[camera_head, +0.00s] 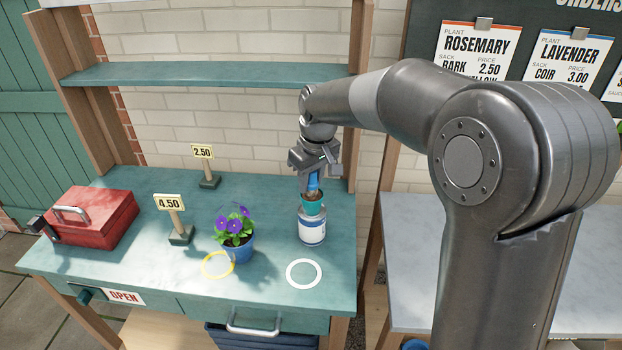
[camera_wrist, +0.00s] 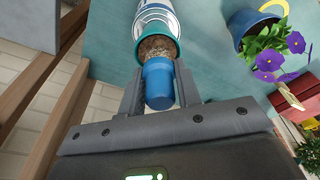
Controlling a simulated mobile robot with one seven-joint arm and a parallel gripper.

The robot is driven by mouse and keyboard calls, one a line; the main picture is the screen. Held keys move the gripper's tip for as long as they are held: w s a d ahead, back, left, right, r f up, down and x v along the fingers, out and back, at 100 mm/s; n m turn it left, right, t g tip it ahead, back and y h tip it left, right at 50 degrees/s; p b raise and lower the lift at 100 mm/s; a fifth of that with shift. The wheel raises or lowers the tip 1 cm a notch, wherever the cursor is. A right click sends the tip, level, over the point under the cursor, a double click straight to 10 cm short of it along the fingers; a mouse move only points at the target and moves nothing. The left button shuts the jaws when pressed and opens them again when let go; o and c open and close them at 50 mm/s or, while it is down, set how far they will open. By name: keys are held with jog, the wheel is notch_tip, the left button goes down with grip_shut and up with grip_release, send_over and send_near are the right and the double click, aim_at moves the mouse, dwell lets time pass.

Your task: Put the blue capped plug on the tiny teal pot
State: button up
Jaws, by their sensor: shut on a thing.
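The blue capped plug (camera_head: 313,182) is held upright between the fingers of my gripper (camera_head: 312,177). In the wrist view the fingers of my gripper (camera_wrist: 159,82) stand on either side of the plug's blue cap (camera_wrist: 158,88). The tiny teal pot (camera_head: 313,206) is directly below the plug. Its teal rim (camera_wrist: 137,53) and brown fill show past the cap in the wrist view. I cannot tell whether the plug touches the fill. The pot stands on a white and blue tin (camera_head: 312,230).
A blue pot (camera_head: 239,249) with purple flowers stands left of the tin. Yellow (camera_head: 206,274) and white (camera_head: 304,286) rings mark the green bench. Price signs 4.50 (camera_head: 169,202) and 2.50 (camera_head: 203,152), and a red toolbox (camera_head: 92,222), are further left.

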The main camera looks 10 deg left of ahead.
aim_at(316, 184)
jog(key=shift+f, duration=0.1)
jog(key=o, duration=0.9)
jog(key=shift+o, duration=0.2)
notch_tip(316, 184, up, 11)
jog(key=s+d, duration=0.1)
jog(key=s+d+r+m+t+h, duration=0.15)
jog(key=s+d+m, duration=0.25)
jog(key=s+d, duration=0.85)
jog(key=s+d+f+m+t, duration=0.1)
jog(key=s+d+f+m, duration=0.1)
jog(key=s, duration=0.5)
jog(key=s+d+f+m+t, duration=0.2)
jog(key=s+d+f+m, duration=0.1)
jog(key=s+d, duration=0.3)
jog(key=shift+s+f, duration=0.4)
jog(key=shift+f, duration=0.25)
